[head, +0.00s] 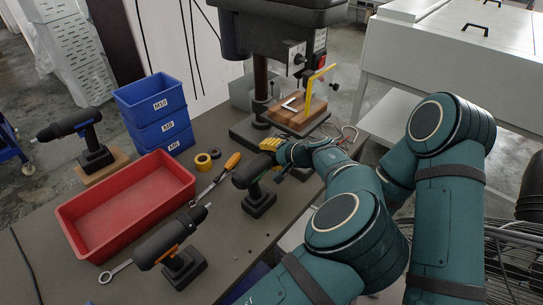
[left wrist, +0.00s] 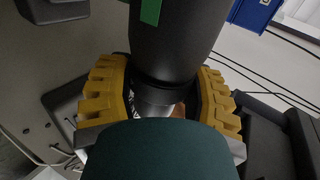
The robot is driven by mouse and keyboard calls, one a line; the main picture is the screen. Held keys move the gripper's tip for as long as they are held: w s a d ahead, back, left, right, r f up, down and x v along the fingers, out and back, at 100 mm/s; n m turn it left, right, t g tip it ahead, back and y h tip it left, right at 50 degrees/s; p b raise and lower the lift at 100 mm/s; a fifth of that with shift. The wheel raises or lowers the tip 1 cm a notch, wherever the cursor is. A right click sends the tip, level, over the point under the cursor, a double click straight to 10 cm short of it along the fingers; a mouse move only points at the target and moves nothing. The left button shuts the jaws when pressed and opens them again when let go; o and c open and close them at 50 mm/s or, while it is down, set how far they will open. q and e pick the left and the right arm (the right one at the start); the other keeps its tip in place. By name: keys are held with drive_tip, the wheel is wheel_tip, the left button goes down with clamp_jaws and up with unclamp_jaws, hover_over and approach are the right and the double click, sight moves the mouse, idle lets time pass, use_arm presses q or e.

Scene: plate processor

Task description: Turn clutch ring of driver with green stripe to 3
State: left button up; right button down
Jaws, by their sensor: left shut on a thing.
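The driver with the green stripe (head: 248,174) stands upright on its battery base on the grey bench, its nose toward my left gripper (head: 270,147). In the left wrist view, its dark body (left wrist: 180,40) and green stripe (left wrist: 150,12) fill the top middle. The yellow fingers of my left gripper (left wrist: 163,95) are closed on both sides of the driver's front end, around the clutch ring (left wrist: 163,83). The ring's numbers cannot be read, and the fingers and my wrist hide part of it. My right gripper is not in view.
A driver with an orange stripe (head: 165,243) stands front left, and one with a blue stripe (head: 72,128) far left. A red tray (head: 125,205), blue bins (head: 152,103), tape rolls (head: 204,160), a screwdriver (head: 231,162) and a drill press (head: 262,80) surround the green-striped driver.

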use_arm(q)
drive_tip(key=o, duration=1.2)
wheel_tip(320, 180, up, 10)
